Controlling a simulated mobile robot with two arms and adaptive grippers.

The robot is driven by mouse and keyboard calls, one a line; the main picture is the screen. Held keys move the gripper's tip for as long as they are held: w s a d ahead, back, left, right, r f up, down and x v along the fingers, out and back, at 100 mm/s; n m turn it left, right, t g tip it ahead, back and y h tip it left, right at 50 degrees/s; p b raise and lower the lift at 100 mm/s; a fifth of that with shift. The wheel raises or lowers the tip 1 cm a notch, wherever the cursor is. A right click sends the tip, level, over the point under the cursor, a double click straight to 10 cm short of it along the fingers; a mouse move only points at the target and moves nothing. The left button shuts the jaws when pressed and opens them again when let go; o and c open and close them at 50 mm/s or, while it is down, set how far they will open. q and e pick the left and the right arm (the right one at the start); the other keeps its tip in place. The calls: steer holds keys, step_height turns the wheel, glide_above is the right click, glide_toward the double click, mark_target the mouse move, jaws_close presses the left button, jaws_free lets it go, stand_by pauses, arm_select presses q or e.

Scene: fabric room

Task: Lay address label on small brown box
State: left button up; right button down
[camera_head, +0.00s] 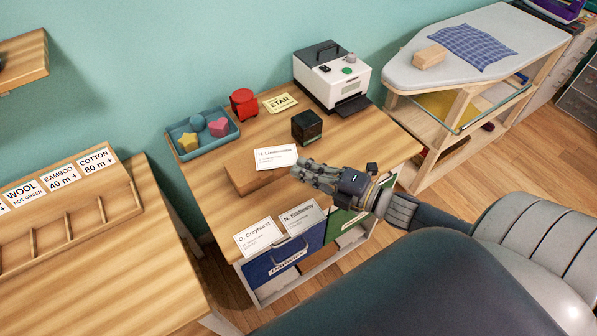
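The small brown box (243,180) lies on the wooden desk, its right end partly hidden. A white address label (275,155) with a printed name shows over the box's right and back part. I cannot tell whether it rests on the box or is held just above it. My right gripper (299,171) reaches in from the right, its fingertips at the label's lower right corner. The view does not show whether the fingers are shut on it. My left gripper is out of view.
Two other labels, D. Greyhurst (259,237) and N. Eddlersby (299,218), are at the desk's front. A dark cube (307,126), red container (243,103), blue tray (179,153) of shapes, yellow STAR card (281,102) and white printer (326,83) stand behind.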

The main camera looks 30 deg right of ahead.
steer(key=f, duration=0.1)
steer(key=w+f, duration=0.2)
steer(key=shift+a+f, duration=0.3)
steer(key=shift+f, duration=0.1)
steer(key=shift+f, duration=0.15)
steer(key=c, duration=1.8)
jaws_free()
